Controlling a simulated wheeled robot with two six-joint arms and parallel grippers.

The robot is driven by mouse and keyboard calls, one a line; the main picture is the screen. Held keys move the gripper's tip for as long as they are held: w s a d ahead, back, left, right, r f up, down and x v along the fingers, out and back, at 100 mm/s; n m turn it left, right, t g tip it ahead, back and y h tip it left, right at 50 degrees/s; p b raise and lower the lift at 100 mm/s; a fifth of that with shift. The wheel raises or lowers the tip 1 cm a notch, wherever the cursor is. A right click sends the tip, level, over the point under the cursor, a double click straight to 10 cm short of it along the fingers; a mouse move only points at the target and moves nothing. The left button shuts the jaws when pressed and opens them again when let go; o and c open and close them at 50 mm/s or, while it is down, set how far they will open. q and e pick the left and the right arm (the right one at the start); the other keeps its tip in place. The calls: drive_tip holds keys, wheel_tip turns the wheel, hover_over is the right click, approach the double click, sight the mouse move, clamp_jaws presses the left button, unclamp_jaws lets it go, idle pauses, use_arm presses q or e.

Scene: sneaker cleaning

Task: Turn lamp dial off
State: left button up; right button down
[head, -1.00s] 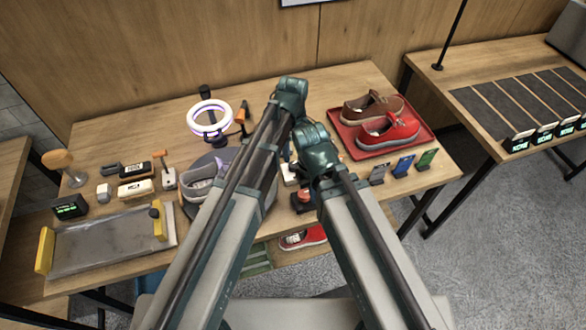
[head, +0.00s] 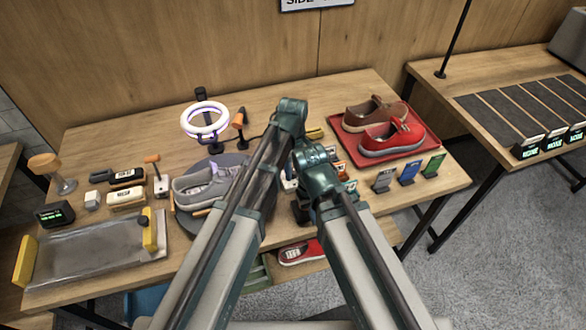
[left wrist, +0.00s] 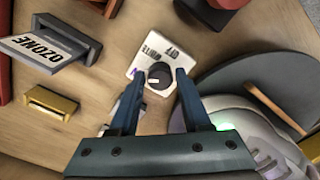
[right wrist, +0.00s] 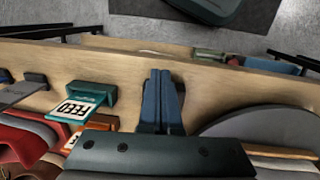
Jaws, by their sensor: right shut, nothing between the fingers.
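The lamp dial is a dark knob (left wrist: 160,77) on a white plate (left wrist: 154,50) marked OFF and WHITE, in the left wrist view. My left gripper (left wrist: 159,74) is open, with one finger on each side of the knob and small gaps visible. My right gripper (right wrist: 160,75) is shut and empty by the table's front edge. My arms hide both gripper tips in the head view.
A grey sneaker (head: 200,184) sits on a round dark turntable (head: 236,160) beside the dial. A red tray (head: 424,145) with two shoes is at the right.

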use_arm(q)
clamp_jaws()
drive_tip(key=shift+m, duration=0.4)
drive_tip(key=m, duration=1.6)
drive_tip(key=shift+m, duration=0.3)
drive_tip(key=m, duration=0.6)
drive_tip(key=shift+m, duration=0.4)
